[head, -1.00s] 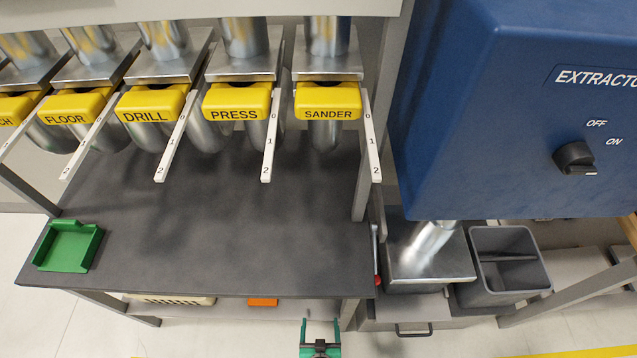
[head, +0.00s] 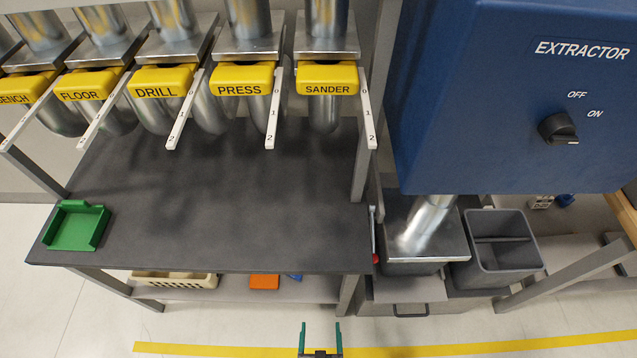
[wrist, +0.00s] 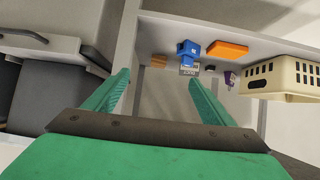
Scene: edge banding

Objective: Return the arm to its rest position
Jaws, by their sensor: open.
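My gripper (head: 320,338) shows at the bottom middle of the head view, in front of the workbench and above the floor. Its two green fingers stand apart with nothing between them. In the wrist view my gripper (wrist: 160,95) is also open and empty. It faces the lower shelf under the bench, with free space between the fingertips and the shelf. The rest of my arm is out of view.
The dark bench top (head: 230,200) holds a green tray (head: 78,227). Yellow-labelled duct gates hang above it. A blue extractor box (head: 480,100) and a grey bin (head: 500,250) stand right. The lower shelf holds a cream basket (wrist: 283,78) and orange block (wrist: 227,49).

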